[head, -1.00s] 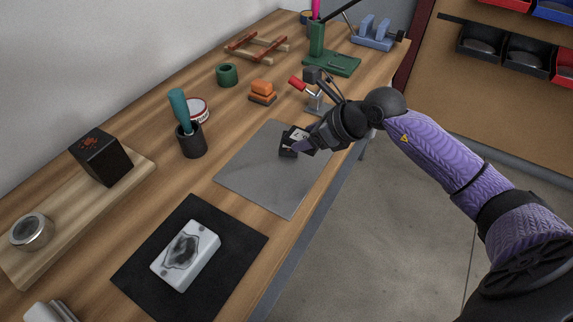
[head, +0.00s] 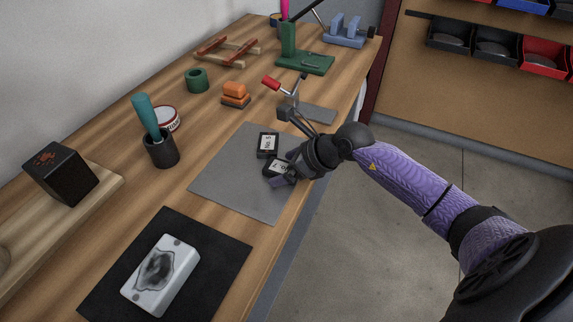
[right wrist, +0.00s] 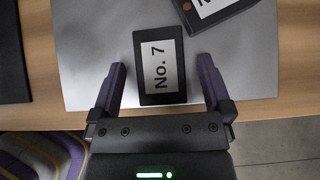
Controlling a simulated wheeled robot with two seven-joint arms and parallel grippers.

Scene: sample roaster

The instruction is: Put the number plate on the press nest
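Two black number plates with white labels lie on the grey mat (head: 225,185). The nearer one, the No. 7 plate (right wrist: 160,65), is also in the head view (head: 276,167). The other plate (head: 267,144) lies just beyond it; its label is partly cut off in the right wrist view (right wrist: 212,10). My right gripper (right wrist: 162,75) is open, its fingers on either side of the No. 7 plate with a gap at each side. In the head view it is at the mat's right edge (head: 284,178). I cannot tell for certain which part is the press nest. My left gripper is out of view.
A red-handled device (head: 288,100) and a green stand with a pink handle (head: 300,60) stand farther back. Orange and dark blocks (head: 235,94), a green ring (head: 196,80) and a brush cup (head: 161,149) lie left. A white block (head: 162,275) lies on a black mat (head: 215,245).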

